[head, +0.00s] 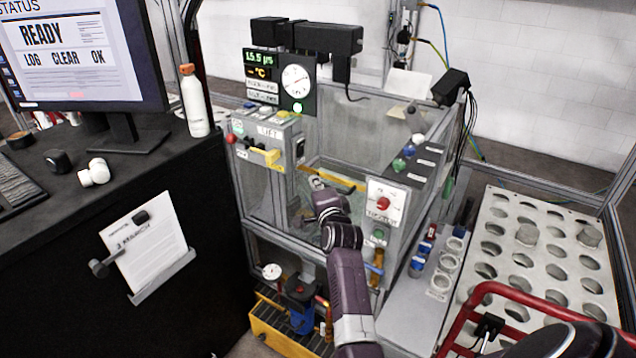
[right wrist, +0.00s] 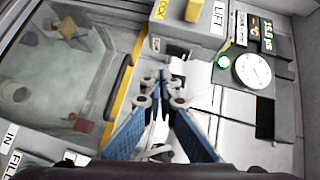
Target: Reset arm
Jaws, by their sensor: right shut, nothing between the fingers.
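The gantry enclosure (head: 300,232) stands in the middle of the head view, with clear walls and a metal frame. My right arm reaches over its front into it. My right gripper (head: 316,184) is small and partly hidden behind the wrist there. In the right wrist view my right gripper (right wrist: 163,80) shows blue fingers, shut and empty, beside a yellow strip (right wrist: 127,82). A grey LIFT box with a yellow handle (right wrist: 194,10) lies beyond the tips; the handle also shows in the head view (head: 267,157). My left gripper is not in view.
A red knob panel (head: 384,203) stands at the enclosure's front right. A white bottle (head: 195,102) and a monitor (head: 75,50) stand on the black desk at left. A perforated rack (head: 545,255) and a red rail (head: 480,290) are at right.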

